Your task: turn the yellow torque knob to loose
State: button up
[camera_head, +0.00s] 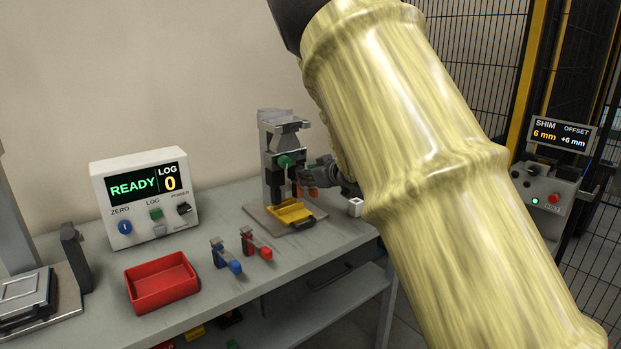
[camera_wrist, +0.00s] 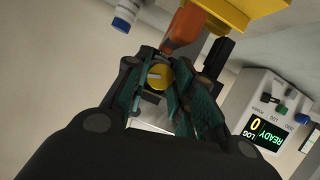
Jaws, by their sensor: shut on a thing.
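The yellow torque knob (camera_wrist: 157,76) shows in the wrist view as a round yellow face with a pale bar mark across it. My gripper (camera_wrist: 160,84) has its dark green fingers on either side of the knob and is shut on it. In the head view my gripper (camera_head: 310,176) is at the right side of the grey clamp stand (camera_head: 274,126) and hides the knob. An orange handle (camera_wrist: 185,30) is just beyond the fingers in the wrist view. I cannot read any loose or tight marking.
A box with a display reading READY and LOG 0 (camera_head: 150,188) stands left of the clamp. A red tray (camera_head: 160,284), a blue clamp (camera_head: 226,256) and a red clamp (camera_head: 256,243) are in front.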

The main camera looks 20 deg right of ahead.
jog(key=shift+a+f+n+h+b, duration=0.1)
jog(key=shift+n+h+b, duration=0.2)
jog(key=shift+n+b, duration=0.15)
jog(key=shift+n+t+h, duration=0.3)
jog(key=shift+n, duration=0.05)
jog(key=o, duration=1)
jog(key=shift+o, duration=0.2)
jog(key=v, duration=1.2)
